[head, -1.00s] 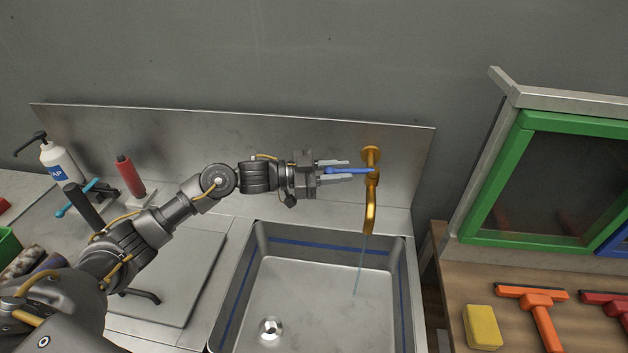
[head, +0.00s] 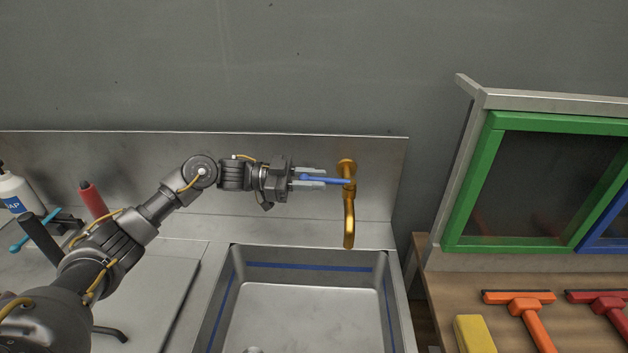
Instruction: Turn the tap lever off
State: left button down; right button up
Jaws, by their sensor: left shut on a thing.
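The brass tap (head: 348,215) comes out of the steel backsplash above the sink, its spout hanging down. Its blue lever (head: 338,181) points left from the tap body, roughly level. My left gripper (head: 321,179) comes in from the left and is shut on the lever, one grey finger on each side of it. The fingertips stop a little short of the tap body. No water stream shows below the spout. My right gripper is out of view.
The steel sink (head: 310,312) with a blue band lies below the tap. A soap bottle (head: 14,192) and a red-handled tool (head: 92,201) stand left. At right are a green-framed pane (head: 482,180), a yellow sponge (head: 473,335) and an orange squeegee (head: 525,312).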

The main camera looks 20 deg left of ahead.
pick_arm(q)
jog(key=c, duration=1.4)
grip_release()
jog(key=shift+w, duration=0.1)
jog(key=shift+c, duration=0.2)
jog(key=shift+a, duration=0.1)
jog(key=shift+a+f, duration=0.1)
jog(key=shift+a, duration=0.2)
jog(key=b+v, duration=0.3)
jog(key=v, duration=0.7)
jog(key=shift+b, duration=0.4)
